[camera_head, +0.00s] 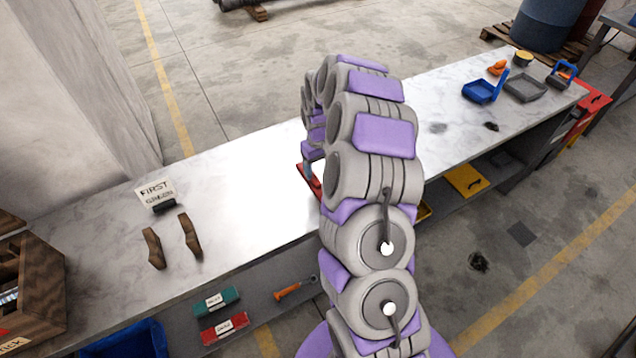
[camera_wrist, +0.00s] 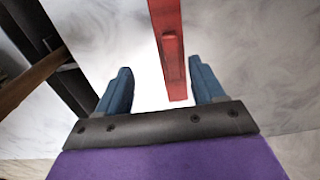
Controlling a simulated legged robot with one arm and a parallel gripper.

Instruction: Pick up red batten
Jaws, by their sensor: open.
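The red batten (camera_wrist: 171,52) is a long, narrow red bar in the wrist view. It runs from the top edge down to between the fingers of my gripper (camera_wrist: 160,90), nearer the right finger. My gripper is open, with its blue fingers apart and not closed on the bar. In the head view a small part of the red batten (camera_head: 311,183) shows beside my arm, on the white worktop. My arm hides the rest of it there, and my gripper (camera_head: 310,172) is mostly hidden too.
The long worktop (camera_head: 225,235) holds two brown wooden pieces (camera_head: 190,235) and a sign (camera_head: 155,192) at left. Blue and grey trays (camera_head: 524,88) stand at its far right end. A wooden crate (camera_head: 40,290) is at lower left. A lower shelf carries teal and red boxes (camera_head: 224,325).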

